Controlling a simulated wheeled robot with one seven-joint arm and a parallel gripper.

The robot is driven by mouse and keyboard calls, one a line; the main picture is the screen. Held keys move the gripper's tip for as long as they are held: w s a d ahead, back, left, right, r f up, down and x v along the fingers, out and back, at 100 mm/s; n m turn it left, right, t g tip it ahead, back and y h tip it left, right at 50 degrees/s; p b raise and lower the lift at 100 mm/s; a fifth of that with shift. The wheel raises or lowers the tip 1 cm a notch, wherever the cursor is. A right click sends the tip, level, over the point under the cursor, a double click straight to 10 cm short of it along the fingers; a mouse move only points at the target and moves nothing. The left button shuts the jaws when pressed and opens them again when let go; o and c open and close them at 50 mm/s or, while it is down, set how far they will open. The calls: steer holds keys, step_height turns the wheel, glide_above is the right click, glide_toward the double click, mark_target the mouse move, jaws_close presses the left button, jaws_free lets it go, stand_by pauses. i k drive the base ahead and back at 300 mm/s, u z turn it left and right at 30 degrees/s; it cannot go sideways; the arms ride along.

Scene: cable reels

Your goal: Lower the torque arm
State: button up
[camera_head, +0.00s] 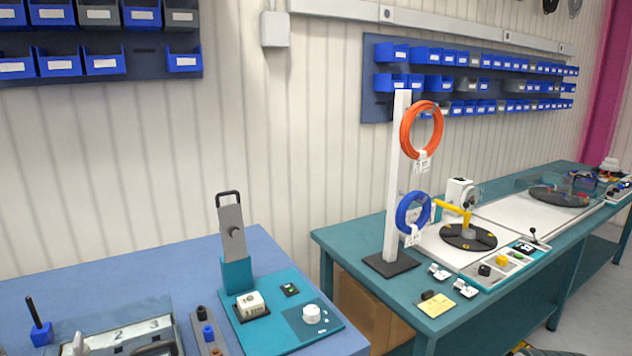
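No part is plainly labelled as the torque arm, and I cannot tell which one it is. A grey flat arm (231,229) with a black loop handle at its top stands nearly upright in a teal holder (237,274) on the near blue table. On the farther teal bench, a yellow jointed arm (452,208) reaches over a dark round turntable (468,237), next to a white unit (459,192). My gripper is not in view.
A white post (397,170) holds orange (407,133) and blue cable coils (401,211). A black-handled tool (38,322) stands front left. The blue table's back left is clear.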

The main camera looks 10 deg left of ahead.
mark_target(230, 219)
steer(key=z, duration=0.3)
steer(key=i, duration=0.6)
steer(key=u, duration=0.55)
steer(key=i, duration=0.75)
steer(key=u, duration=0.75)
